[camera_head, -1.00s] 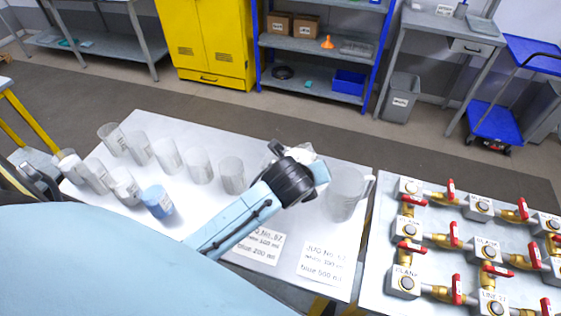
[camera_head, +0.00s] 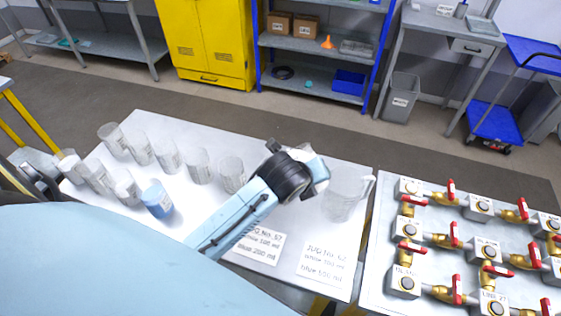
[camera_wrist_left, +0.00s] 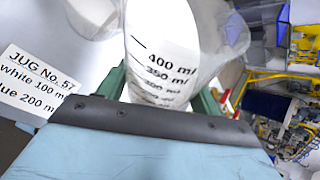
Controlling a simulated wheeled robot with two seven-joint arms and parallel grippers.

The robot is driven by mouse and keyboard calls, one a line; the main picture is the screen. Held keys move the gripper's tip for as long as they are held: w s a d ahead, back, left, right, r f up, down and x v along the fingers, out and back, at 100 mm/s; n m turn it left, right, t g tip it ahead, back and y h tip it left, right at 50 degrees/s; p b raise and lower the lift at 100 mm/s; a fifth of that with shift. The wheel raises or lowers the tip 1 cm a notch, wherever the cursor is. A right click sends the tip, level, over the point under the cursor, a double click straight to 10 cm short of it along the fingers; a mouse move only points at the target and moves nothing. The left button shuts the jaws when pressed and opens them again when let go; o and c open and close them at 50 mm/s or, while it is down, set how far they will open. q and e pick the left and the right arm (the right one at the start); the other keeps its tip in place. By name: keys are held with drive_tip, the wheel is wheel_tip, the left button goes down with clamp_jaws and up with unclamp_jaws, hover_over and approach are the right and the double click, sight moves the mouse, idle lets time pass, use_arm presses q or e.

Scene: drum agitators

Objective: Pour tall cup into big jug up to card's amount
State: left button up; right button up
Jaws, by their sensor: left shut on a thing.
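My left gripper (camera_wrist_left: 162,92) is shut on a tall clear cup (camera_wrist_left: 160,50) with black ml marks and white contents; the 400 ml and 350 ml marks read clearly. In the head view my black wrist mostly hides the cup. The translucent big jug (camera_head: 343,192) stands on the table just right of my left gripper, its handle to the right. A clear vessel wall (camera_wrist_left: 225,25), seemingly the jug, shows beside the cup in the wrist view. I cannot tell whether liquid is flowing. A card (camera_head: 258,244) reads white 100 ml, blue 200 ml. My right gripper is out of view.
A second card (camera_head: 323,263), partly blurred, lies in front of the jug. Several clear cups (camera_head: 198,167) stand on the left of the white table (camera_head: 290,222), with a blue-filled cup (camera_head: 158,203). A valve table (camera_head: 385,255) adjoins on the right.

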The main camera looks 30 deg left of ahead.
use_arm(q)
drive_tip(key=shift+d+r+h, duration=0.2)
drive_tip(key=shift+r+h, duration=0.2)
idle(0.8)
drive_tip(key=shift+a+r, duration=0.1)
idle(0.4)
drive_tip(key=shift+r, duration=0.1)
drive_tip(key=shift+d+n+g+h, duration=0.2)
drive_tip(key=shift+n+g+h, duration=0.1)
drive_tip(key=shift+h, duration=0.1)
idle(0.5)
drive_tip(key=shift+a, duration=0.2)
drive_tip(key=shift+d, duration=0.2)
drive_tip(key=shift+a, duration=0.2)
